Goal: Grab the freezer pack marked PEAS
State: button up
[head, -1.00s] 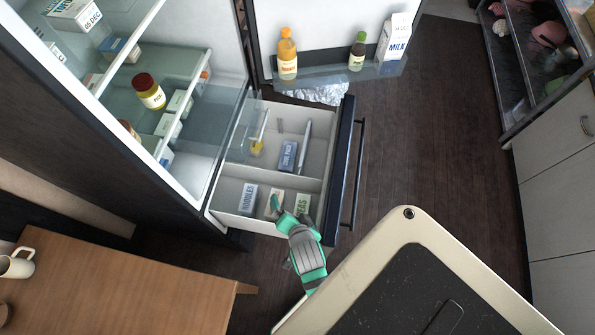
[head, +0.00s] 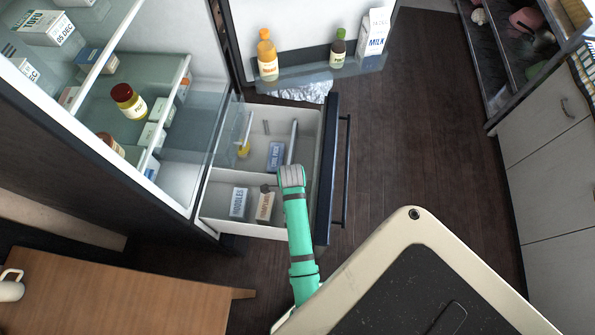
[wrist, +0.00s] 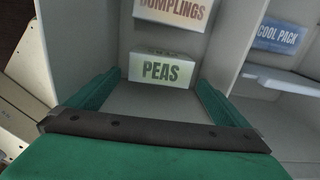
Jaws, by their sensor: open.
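The PEAS pack (wrist: 162,70) is a pale box with dark green letters, lying in a drawer compartment. In the wrist view it is ahead of my gripper (wrist: 157,79), between the lines of its two green fingers. The fingers are open and spread wider than the pack, with nothing held between them. In the head view my arm reaches over the open drawer (head: 222,228) and hides the PEAS pack and the fingertips.
The DUMPLINGS pack (wrist: 176,11) lies just beyond PEAS. The NOODLES pack (head: 238,203) is further left in the same compartment. A divider separates off the COOL PACK (head: 276,156). Drawer walls stand close on both sides. A wooden table (head: 120,285) is at lower left.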

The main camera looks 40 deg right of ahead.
notch_tip(320, 180, down, 5)
jog(key=shift+r, duration=0.15)
jog(key=shift+w+f, duration=0.15)
jog(key=shift+f, duration=2.9)
jog(key=c, duration=1)
jog(key=shift+r, duration=0.15)
